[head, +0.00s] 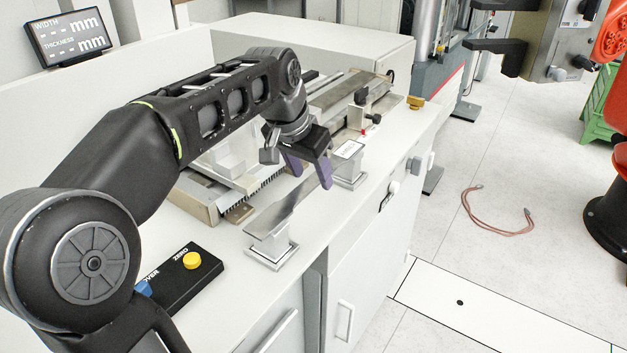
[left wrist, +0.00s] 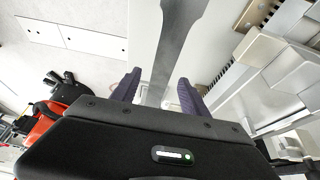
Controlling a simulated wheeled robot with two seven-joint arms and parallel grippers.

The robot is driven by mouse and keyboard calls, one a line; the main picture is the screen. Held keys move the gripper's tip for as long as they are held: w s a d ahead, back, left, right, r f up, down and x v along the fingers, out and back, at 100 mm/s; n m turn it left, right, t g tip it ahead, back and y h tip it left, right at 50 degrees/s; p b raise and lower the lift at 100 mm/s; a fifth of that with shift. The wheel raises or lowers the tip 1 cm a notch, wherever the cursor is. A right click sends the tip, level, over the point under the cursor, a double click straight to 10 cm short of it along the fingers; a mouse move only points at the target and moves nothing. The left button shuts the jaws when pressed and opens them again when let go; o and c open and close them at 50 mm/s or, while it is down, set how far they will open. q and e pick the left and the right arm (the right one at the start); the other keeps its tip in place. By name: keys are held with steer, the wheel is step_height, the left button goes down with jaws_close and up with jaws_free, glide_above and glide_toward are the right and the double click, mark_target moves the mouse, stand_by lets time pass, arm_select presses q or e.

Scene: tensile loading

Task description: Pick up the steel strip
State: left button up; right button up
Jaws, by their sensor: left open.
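The steel strip (head: 283,215) is a flat grey bar, wider at its end. It lies across two small light stands, a near one (head: 272,249) and a far one (head: 349,172), on the white bench. My left gripper (head: 309,172) is above the strip's middle, with its two purple fingers open and pointing down. In the left wrist view the strip (left wrist: 177,48) runs between the open fingers (left wrist: 159,92), with a gap visible on each side. The arm and fingers hide part of the strip. My right gripper is out of view.
A measuring device (head: 335,95) stands behind the strip on the bench (head: 225,262). A black box with a yellow button (head: 191,260) is at the near left. A display (head: 68,37) stands at the back left. A reddish cable (head: 495,228) lies on the floor at right.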

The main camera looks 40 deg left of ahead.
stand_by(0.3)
arm_select(q)
jaws_close()
stand_by(0.5)
steer(key=shift+r, duration=0.1)
stand_by(0.7)
